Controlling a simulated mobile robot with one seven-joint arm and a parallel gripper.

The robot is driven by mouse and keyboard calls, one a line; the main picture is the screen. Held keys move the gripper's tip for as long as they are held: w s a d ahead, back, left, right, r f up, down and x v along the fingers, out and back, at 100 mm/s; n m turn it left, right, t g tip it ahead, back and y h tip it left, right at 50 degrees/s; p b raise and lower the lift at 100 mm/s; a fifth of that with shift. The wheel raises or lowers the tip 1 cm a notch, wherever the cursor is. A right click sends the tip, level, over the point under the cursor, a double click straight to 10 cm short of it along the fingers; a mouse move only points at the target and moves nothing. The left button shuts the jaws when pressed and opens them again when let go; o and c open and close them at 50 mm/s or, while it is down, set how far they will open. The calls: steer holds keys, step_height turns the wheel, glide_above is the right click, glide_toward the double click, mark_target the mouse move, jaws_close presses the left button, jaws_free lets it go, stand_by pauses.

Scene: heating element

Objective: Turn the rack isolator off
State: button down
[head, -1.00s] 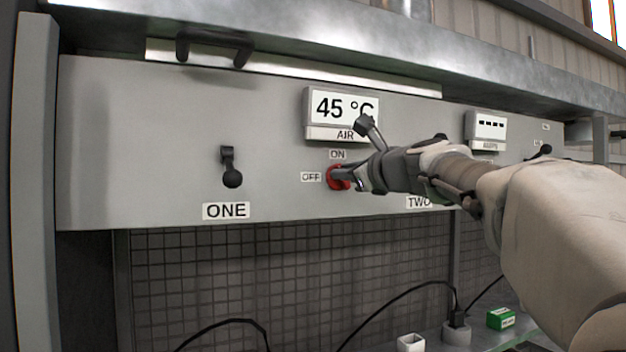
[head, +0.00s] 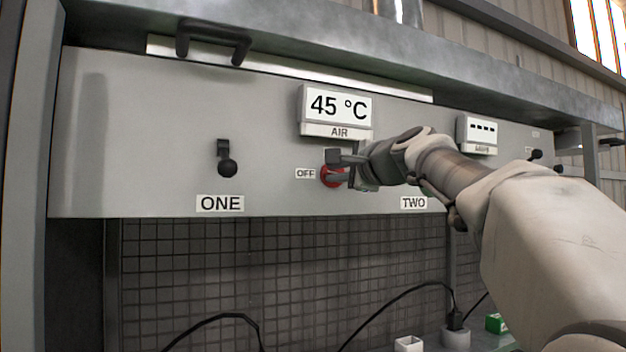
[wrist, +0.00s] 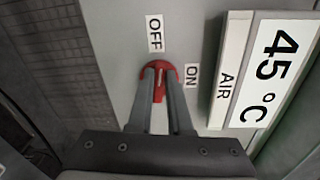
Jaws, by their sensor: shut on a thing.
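The rack isolator is a round red knob (head: 329,180) on the grey panel, below the AIR display. My gripper (head: 345,178) reaches it from the right and partly covers it. In the wrist view, my gripper (wrist: 160,76) is shut on the knob's red grip bar (wrist: 159,92), with one finger on each side. A pale line on the bar lies between the fingertips and points roughly toward the OFF label (wrist: 155,33). The ON label (wrist: 192,77) is beside the knob in the wrist view; in the head view my gripper hides it.
The AIR display (head: 336,106) reads 45 °C. A black switch (head: 226,160) sits above label ONE (head: 220,203). Label TWO (head: 413,203) is just below my arm. A second display (head: 479,133) shows dashes. A black handle (head: 213,42) juts out above the panel.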

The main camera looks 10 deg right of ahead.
steer(key=shift+f+n+b, duration=0.15)
steer(key=shift+n+b, duration=0.25)
steer(key=shift+n, duration=0.4)
steer(key=c, duration=0.8)
jaws_free()
steer(key=shift+c, duration=0.2)
steer(key=shift+s, duration=0.1)
steer(key=b+v, duration=0.3)
steer(key=v, duration=1.4)
steer(key=shift+s, duration=0.15)
